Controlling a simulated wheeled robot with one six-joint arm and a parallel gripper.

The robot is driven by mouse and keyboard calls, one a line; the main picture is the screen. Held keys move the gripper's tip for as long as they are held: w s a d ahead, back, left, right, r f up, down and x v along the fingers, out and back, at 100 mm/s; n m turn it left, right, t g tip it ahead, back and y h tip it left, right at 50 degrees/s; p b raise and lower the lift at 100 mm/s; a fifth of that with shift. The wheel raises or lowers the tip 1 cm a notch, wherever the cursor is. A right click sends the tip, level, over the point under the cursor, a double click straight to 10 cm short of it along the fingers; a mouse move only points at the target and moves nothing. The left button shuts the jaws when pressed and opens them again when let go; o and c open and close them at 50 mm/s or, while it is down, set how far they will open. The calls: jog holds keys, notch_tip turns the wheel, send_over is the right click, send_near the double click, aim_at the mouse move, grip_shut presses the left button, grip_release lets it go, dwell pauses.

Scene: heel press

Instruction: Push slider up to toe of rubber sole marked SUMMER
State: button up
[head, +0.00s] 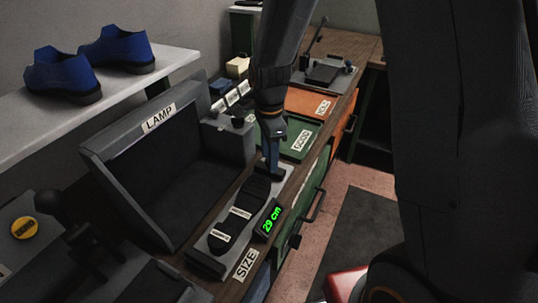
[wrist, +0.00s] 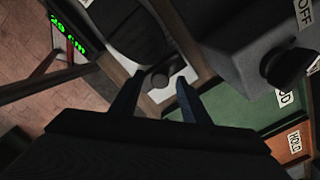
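A dark rubber sole (head: 231,220) lies on the light size gauge (head: 205,262). Its small white labels are too small to read, so I cannot tell whether one says SUMMER. The gauge's display (head: 269,221) reads 29 cm. My gripper (head: 271,168) points down at the far end of the gauge, beyond the sole. In the wrist view my gripper (wrist: 158,83) is open, with a finger on either side of a dark round slider knob (wrist: 159,79). I cannot tell whether either finger touches it. In the head view my gripper hides the slider.
The LAMP box (head: 158,165) stands left of the gauge, with a grey switch block (head: 232,138) behind it. Green GOOD (head: 296,142) and orange HOLD (head: 312,103) areas lie beyond. Blue shoes (head: 92,62) sit on a shelf. A yellow button (head: 24,228) is at left.

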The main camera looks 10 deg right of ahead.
jog(key=shift+r+b, duration=1)
jog(key=shift+r, duration=2.9)
